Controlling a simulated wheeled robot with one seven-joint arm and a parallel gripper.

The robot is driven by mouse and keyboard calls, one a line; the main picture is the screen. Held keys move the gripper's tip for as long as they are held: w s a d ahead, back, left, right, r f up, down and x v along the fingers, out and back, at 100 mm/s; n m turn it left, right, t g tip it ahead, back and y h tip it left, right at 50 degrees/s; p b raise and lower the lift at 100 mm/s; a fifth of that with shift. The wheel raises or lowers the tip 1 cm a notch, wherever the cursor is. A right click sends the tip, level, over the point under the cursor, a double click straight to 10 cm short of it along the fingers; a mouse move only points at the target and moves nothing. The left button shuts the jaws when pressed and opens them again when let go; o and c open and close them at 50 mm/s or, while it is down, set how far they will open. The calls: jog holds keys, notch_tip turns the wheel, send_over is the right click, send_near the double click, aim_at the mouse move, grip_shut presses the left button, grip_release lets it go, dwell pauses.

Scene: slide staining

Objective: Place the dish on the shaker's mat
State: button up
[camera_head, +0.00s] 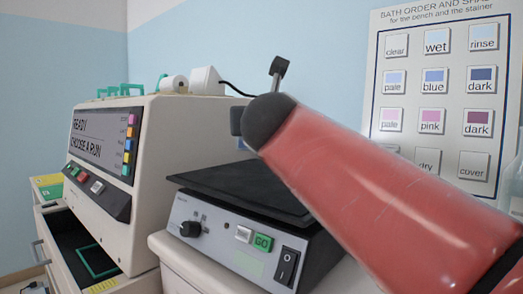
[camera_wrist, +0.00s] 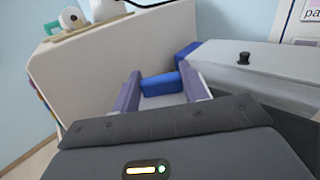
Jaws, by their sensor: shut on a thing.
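The shaker (camera_head: 240,245) is a pale grey box with a knob, a green GO button and a black switch. Its flat black mat (camera_head: 250,188) lies on top and looks bare where I see it. In the wrist view my gripper (camera_wrist: 160,80) has its two purple-grey fingers on either side of a blue and pale piece, which I take to be the dish (camera_wrist: 158,86). The gripper is shut on it. The housing hides most of the dish.
A cream stainer (camera_head: 140,160) stands left of the shaker, its screen reading READY, CHOOSE A RUN. An open drawer (camera_head: 75,250) is at lower left. A grey box with a black knob (camera_wrist: 244,58) lies beyond my fingers. A colour chart (camera_head: 440,90) hangs behind.

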notch_tip(320, 180, down, 6)
jog(key=shift+f+b, duration=0.1)
jog(key=shift+b, duration=0.85)
jog(key=o, duration=1.2)
jog(key=s, duration=1.2)
jog(key=shift+s, duration=0.15)
